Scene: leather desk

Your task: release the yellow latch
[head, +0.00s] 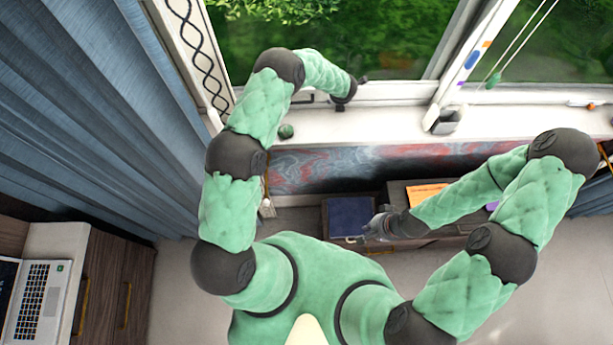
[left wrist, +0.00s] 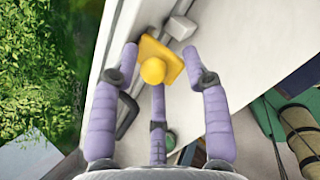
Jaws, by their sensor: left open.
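The yellow latch (left wrist: 170,58) is a flat plate with a round knob, set on the white window frame, in the left wrist view. My left gripper (left wrist: 159,55) is open, with its purple fingers spread around the latch. A finger stands on each side, and the third is just below the knob. Whether any finger touches it I cannot tell. In the head view my left arm reaches to the window frame, and the latch is hidden there. My right gripper (head: 367,233) is low by a dark blue book (head: 350,215); its fingers are too small to read.
A dark handle (left wrist: 126,113) is on the frame left of the latch. A green round thing (head: 286,131) and a grey cup-like holder (head: 447,120) stand on the white sill (head: 380,124). A blue curtain (head: 100,100) hangs at left. A laptop (head: 38,300) lies lower left.

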